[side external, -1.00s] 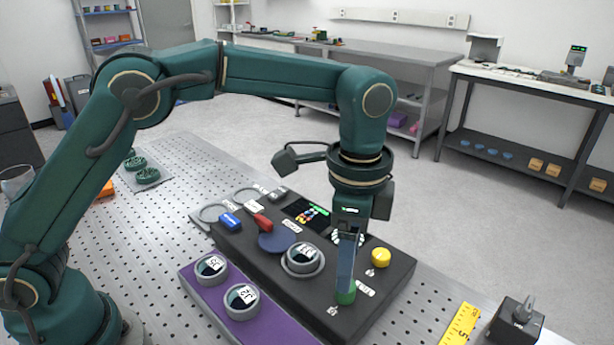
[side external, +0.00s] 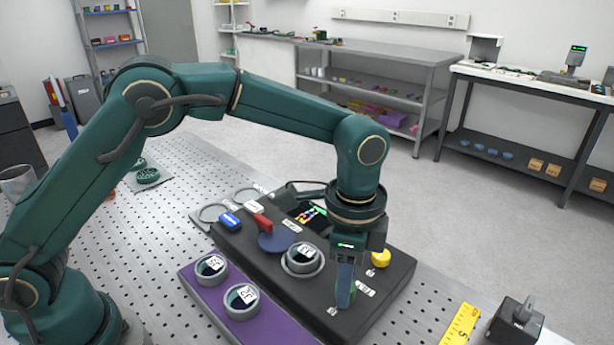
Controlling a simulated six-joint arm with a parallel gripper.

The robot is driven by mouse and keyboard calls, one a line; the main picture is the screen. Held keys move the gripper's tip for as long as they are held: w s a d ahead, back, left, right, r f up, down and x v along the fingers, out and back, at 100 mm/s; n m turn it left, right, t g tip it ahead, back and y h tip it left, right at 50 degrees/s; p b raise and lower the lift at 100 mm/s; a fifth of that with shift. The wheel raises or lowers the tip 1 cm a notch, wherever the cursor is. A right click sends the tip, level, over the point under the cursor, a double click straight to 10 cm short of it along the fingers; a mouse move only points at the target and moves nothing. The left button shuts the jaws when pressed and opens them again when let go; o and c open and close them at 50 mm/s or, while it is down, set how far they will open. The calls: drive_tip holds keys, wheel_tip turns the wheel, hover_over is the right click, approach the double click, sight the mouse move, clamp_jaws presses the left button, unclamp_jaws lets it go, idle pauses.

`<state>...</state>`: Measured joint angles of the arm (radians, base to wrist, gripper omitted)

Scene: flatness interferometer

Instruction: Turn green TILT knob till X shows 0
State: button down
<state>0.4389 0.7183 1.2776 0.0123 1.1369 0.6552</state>
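The black instrument panel (side external: 300,292) lies on the perforated table. The green knob (side external: 353,295) is at the panel's front right, mostly hidden by my gripper. My gripper (side external: 345,296) points down with its fingers at the knob's level. I cannot tell from this side whether the fingers are closed on the knob. The small screen (side external: 310,214) at the panel's back is partly covered by my arm, and its X reading is not legible.
A yellow knob (side external: 381,257) stands just right of my gripper. A purple tray (side external: 210,305) holds two labelled discs. A yellow ruler (side external: 460,324) lies at right.

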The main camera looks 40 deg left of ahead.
drive_tip(key=shift+n, duration=0.4)
drive_tip(key=n, duration=0.4)
drive_tip(key=shift+n, duration=0.3)
drive_tip(key=n, duration=0.4)
drive_tip(key=shift+n, duration=0.3)
drive_tip(key=c, duration=0.5)
unclamp_jaws()
drive_tip(key=shift+r, duration=2.6)
